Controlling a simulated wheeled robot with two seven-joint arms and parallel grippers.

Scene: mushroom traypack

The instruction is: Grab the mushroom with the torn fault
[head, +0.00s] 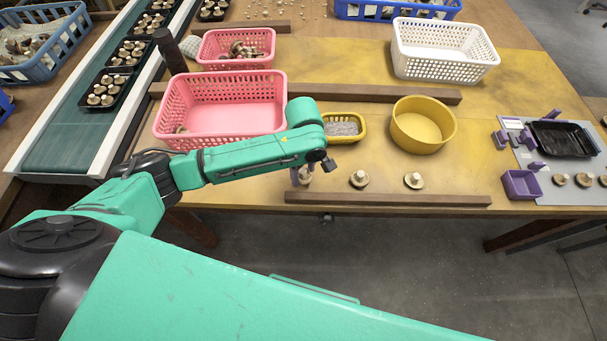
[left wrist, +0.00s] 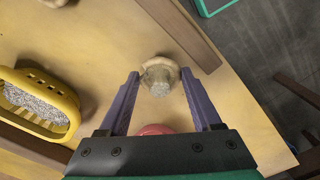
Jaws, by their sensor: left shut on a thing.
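My left gripper (head: 301,176) is over the front of the table, left of the yellow tub. It is shut on a pale mushroom (left wrist: 160,74), which sits between the purple fingertips (left wrist: 160,78) in the left wrist view. The stem faces the camera with the cap around it. Two more mushrooms stand stem up to the right, one near (head: 359,179) and one farther right (head: 414,181). I cannot make out a tear on any of them. My right gripper is not in view.
A wooden strip (head: 390,199) runs along the front edge. Behind are a small yellow basket (head: 361,136), a yellow tub (head: 421,145), a pink basket (head: 222,134) and a white basket (head: 445,67). A purple box (head: 521,186) and black tray (head: 565,141) stand right.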

